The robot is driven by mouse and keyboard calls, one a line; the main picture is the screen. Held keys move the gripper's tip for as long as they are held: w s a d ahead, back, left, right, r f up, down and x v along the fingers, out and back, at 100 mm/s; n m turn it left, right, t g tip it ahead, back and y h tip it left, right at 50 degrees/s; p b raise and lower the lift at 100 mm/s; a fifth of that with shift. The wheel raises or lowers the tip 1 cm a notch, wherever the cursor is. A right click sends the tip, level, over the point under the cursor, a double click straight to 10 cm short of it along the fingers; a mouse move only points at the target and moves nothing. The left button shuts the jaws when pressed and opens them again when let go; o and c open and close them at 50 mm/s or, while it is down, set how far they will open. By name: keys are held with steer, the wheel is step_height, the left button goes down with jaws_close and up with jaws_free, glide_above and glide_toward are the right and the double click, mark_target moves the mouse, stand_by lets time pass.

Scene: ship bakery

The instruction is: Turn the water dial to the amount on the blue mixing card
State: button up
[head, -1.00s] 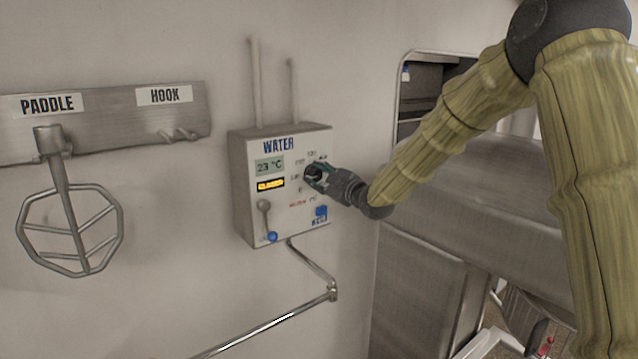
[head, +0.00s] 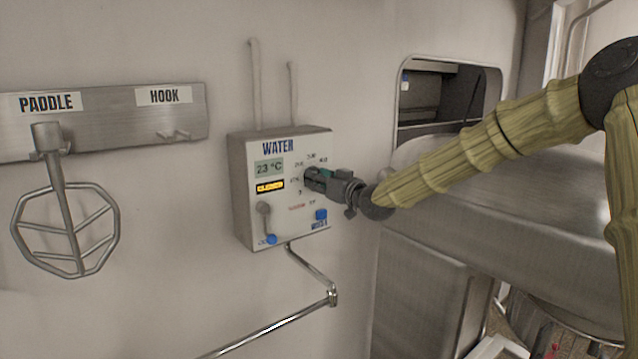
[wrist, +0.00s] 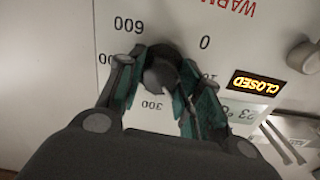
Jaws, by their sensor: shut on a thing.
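The water box (head: 240,200) is on the wall, labelled WATER. Its round dark dial (wrist: 162,76) sits between the fingers of my gripper (wrist: 160,88) in the wrist view. My gripper is shut on this dial, and it also shows at the box front in the head view (head: 312,178). The printed ring around the dial reads 600, 0 and 300 in the wrist view; other numbers are partly covered. I cannot make out where the dial points. A yellow CLOSED display (head: 270,186) is lit below a 23 °C display (head: 269,168). I see no blue mixing card.
A wire paddle (head: 66,215) hangs from the rack at left. A large steel machine (head: 470,205) stands at right, under my arm. A pipe runs below the box.

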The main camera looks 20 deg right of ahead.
steer(key=shift+f+m+b, duration=0.15)
steer(key=shift+m+b, duration=0.65)
steer(key=shift+m, duration=1.1)
steer(key=shift+f+m+b, duration=0.1)
steer(key=shift+m+b, duration=0.65)
steer(key=shift+m, duration=1.15)
steer(key=o, duration=1.1)
steer(key=shift+r, duration=0.15)
steer(key=shift+c, duration=0.2)
steer(key=shift+s, duration=0.1)
steer(key=v, duration=1.2)
steer(key=shift+c, duration=0.2)
